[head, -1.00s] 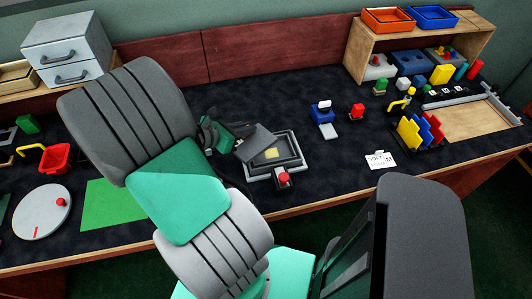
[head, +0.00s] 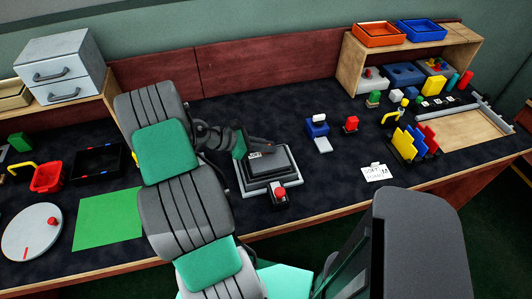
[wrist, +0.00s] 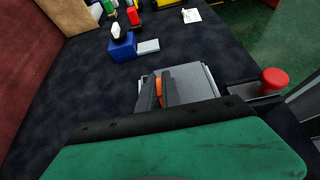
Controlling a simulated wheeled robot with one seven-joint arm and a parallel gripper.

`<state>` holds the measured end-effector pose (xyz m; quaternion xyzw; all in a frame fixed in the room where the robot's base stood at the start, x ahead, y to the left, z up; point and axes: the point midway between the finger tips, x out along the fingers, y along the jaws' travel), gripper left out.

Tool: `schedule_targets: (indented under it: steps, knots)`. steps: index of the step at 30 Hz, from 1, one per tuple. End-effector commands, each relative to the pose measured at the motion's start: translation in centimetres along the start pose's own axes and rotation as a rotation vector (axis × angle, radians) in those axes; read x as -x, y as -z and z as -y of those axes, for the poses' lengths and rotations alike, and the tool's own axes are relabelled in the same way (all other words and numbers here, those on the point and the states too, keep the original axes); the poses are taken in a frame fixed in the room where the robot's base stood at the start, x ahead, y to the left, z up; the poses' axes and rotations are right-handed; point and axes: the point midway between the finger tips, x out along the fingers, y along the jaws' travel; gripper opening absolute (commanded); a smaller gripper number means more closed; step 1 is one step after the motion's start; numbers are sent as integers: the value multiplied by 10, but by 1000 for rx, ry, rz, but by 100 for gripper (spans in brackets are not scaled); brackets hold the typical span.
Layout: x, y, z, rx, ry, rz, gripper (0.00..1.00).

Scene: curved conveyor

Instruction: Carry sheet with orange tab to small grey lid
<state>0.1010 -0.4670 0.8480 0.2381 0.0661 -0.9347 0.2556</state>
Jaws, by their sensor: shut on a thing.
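My gripper (head: 266,148) is shut on the orange tab (wrist: 159,88) of a flat grey sheet. In the head view the sheet (head: 272,164) lies about level over the dark, grey-rimmed tray (head: 288,185). I cannot tell whether it touches the tray. In the wrist view the sheet (wrist: 198,82) shows light grey beyond the fingers, its near part hidden by my gripper. A small light-grey plate, perhaps the small grey lid (head: 323,145), lies in front of the blue box (head: 317,127), right of my gripper. It also shows in the wrist view (wrist: 148,46).
A red button (head: 278,188) on a small box stands at the tray's front. A white card (head: 377,172) and an upright rack of coloured plates (head: 413,145) are further right. The dark tabletop between the tray and the card is clear.

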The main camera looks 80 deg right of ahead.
Motion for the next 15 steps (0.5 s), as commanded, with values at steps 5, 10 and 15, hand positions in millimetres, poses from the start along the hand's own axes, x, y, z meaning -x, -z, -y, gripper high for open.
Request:
schedule_targets:
  steps: [5, 10, 15]
  knots:
    - [-8, 18, -9, 3, 2, 1, 0]
    - [-18, 37, -9, 0, 0, -1, 0]
    - [-18, 36, -9, 0, -1, -1, 0]
